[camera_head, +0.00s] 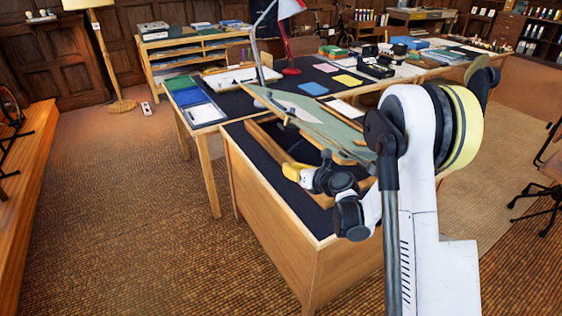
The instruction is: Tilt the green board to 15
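The green board (325,122) is tilted on a wooden frame (268,142) on the dark-topped desk in the middle of the view. Its left edge is raised above the desk top. A pale sheet and a long straight bar lie on it. No angle marking is readable. My gripper (293,171) is low at the front of the board, by the wooden frame, at the end of my arm's dark wrist joints. Its fingers are too small and overlapped to tell whether they are open or touch the frame. My arm hides the board's right part.
The board's desk (258,196) has a bare dark strip at its front left. A second table (205,128) with trays adjoins behind it. A red lamp (289,8) stands behind the board. An office chair (545,185) is at right. The carpet at left is clear.

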